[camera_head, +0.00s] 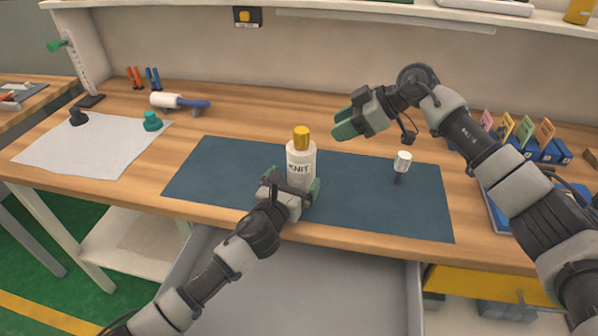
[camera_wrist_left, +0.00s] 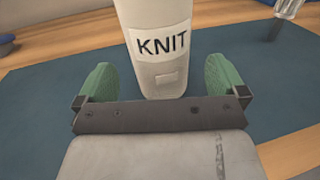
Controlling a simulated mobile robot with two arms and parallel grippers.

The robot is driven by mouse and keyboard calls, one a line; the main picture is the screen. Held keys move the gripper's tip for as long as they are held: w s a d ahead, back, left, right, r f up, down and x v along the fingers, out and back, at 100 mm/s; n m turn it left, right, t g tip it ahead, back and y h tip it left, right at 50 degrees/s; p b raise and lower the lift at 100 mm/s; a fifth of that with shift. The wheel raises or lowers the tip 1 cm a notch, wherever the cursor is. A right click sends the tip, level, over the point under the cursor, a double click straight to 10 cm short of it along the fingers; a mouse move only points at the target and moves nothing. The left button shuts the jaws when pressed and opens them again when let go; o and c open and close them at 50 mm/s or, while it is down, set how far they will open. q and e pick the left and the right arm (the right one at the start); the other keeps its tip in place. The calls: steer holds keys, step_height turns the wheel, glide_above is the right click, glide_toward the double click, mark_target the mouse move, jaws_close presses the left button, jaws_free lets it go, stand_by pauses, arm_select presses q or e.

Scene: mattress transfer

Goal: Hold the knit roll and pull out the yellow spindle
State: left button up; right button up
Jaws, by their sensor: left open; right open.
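The white knit roll (camera_head: 300,157) stands upright on the dark blue mat (camera_head: 390,212), with the word KNIT on its label. The yellow spindle (camera_head: 302,133) shows at its top. My left gripper (camera_head: 293,190) is open at the lower part of the roll, from the front. In the left wrist view the roll (camera_wrist_left: 158,50) stands between the two green fingertips of my left gripper (camera_wrist_left: 161,85), with a gap on each side. My right gripper (camera_head: 347,127) is open and empty, above the bench to the right of the roll, apart from it. The spindle's lower part is hidden inside the roll.
A small white-topped item (camera_head: 402,162) stands on the mat at right. A white roller with a blue handle (camera_head: 180,102) lies at the back left. A pale sheet (camera_head: 90,145) with dark and green knobs lies at left. Blue bins (camera_head: 540,148) with coloured cards stand at right.

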mark_target(295, 178)
arm_select(q)
steer(key=shift+x, duration=2.1)
